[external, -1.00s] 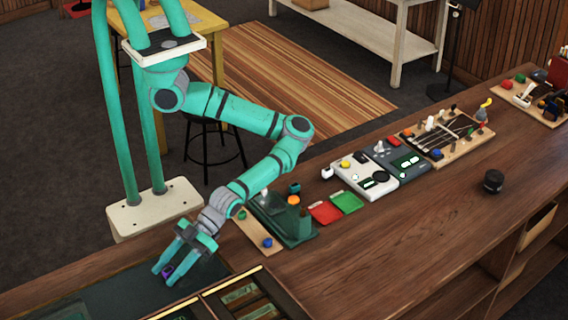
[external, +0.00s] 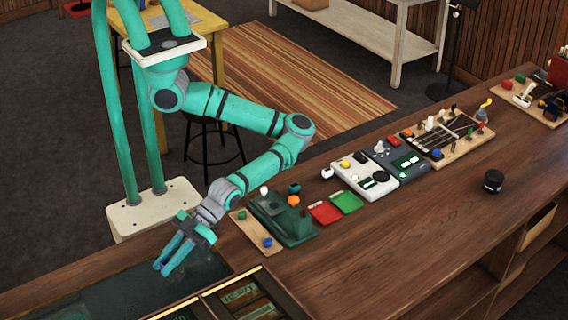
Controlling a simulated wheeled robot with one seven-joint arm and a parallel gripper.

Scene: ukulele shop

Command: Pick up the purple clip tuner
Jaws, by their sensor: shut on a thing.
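My gripper (external: 164,268) is low over the dark mat (external: 125,293) at the front left of the wooden counter. Its two teal fingers point down and to the left and are close together. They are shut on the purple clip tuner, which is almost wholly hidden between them. I cannot tell whether the tuner still touches the mat.
Red (external: 325,213) and green (external: 347,202) trays and a white device (external: 363,180) lie farther along. An open-topped case (external: 235,299) is in front.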

